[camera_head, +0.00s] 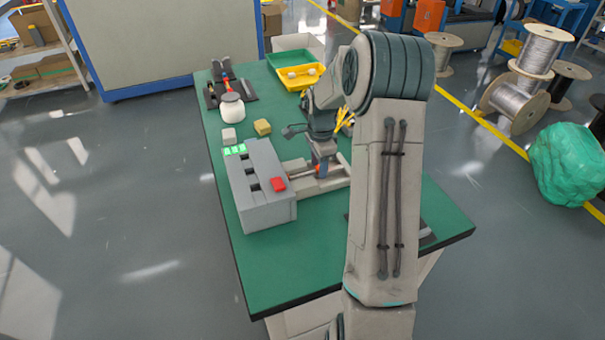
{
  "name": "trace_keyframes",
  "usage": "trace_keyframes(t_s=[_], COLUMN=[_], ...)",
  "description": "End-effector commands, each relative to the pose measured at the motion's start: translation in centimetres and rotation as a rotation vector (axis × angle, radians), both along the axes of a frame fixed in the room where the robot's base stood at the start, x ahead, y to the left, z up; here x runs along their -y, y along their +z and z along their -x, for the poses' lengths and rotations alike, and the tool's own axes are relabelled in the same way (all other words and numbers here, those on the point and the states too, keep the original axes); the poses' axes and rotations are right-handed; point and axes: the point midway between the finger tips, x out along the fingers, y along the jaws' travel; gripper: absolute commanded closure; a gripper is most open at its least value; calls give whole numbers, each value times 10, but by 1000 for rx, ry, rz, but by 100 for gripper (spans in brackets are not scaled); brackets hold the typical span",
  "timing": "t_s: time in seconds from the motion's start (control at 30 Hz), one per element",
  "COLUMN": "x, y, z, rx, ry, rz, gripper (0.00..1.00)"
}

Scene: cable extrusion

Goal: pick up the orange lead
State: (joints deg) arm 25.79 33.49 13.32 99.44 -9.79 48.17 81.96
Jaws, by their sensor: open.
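My gripper (321,168) points down over a beige fixture (315,188) on the green table. Its jaws are small in this view and partly hidden by my own wrist. A small orange bit (317,169) shows right at the fingertips; it looks like part of the orange lead, but most of it is hidden. I cannot tell whether the fingers touch it.
A grey box (268,213) with green lights and a red block stands left of the fixture. Behind are a sponge-like yellow block (262,127), a white jar (231,107), a yellow tray (301,77) and a green tray (290,57). The table's front (290,270) is clear.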

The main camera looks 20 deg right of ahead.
Motion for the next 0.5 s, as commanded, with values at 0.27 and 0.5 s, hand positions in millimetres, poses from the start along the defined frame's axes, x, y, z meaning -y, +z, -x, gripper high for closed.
trace_keyframes(t_s=[0.27, 0.5], x=[0, 0], y=[-1, -1], z=[0, 0], rx=[0, 0], ry=[0, 0], rz=[0, 0], gripper=[68, 100])
